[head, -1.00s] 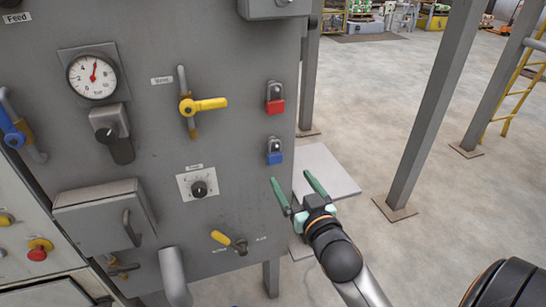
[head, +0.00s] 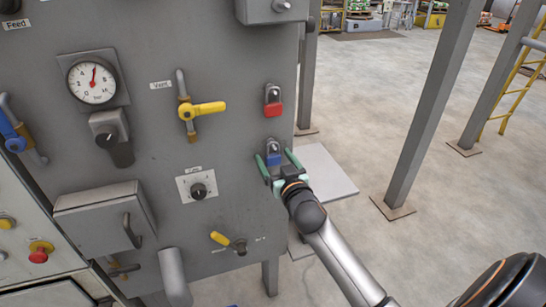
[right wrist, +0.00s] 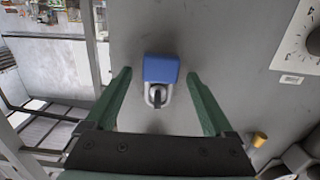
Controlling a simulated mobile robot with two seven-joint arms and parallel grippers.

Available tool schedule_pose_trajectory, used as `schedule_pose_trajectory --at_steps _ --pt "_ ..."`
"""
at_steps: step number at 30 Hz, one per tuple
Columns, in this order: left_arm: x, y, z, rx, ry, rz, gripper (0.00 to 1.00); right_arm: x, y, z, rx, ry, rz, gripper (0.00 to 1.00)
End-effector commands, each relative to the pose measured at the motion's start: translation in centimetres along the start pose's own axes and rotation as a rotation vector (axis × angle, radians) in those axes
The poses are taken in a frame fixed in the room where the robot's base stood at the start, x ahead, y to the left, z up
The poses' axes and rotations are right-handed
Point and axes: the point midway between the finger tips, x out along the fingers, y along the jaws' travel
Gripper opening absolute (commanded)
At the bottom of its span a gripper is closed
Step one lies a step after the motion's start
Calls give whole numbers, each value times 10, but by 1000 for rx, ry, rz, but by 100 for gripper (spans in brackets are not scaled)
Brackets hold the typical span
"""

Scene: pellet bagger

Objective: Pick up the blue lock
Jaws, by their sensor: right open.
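The blue lock (head: 273,158) hangs on the right side of the grey panel, below the red lock (head: 273,109). In the right wrist view the blue lock (right wrist: 161,69) shows its blue body and its metal shackle, between the two green fingers and apart from both. My right gripper (head: 277,160) is open, with one finger on each side of the blue lock in the head view. The lock's lower part is partly hidden by the gripper there. My left gripper is not in view.
The grey panel (head: 235,60) also carries a yellow-handled valve (head: 205,108), a black knob (head: 198,190) and a small yellow lever (head: 221,238). A grey post (head: 432,105) stands to the right.

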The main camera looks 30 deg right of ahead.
Motion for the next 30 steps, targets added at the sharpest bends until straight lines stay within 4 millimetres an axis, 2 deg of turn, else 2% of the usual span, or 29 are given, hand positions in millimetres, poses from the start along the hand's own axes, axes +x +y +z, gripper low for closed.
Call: schedule_pose_trajectory --at_steps 6,27,30 --pt "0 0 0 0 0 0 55 1 0 0 0 0 0 88" --pt "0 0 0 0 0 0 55 0 0 0 0 -1 0 9" --pt "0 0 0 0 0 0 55 0 0 0 0 -1 0 0"
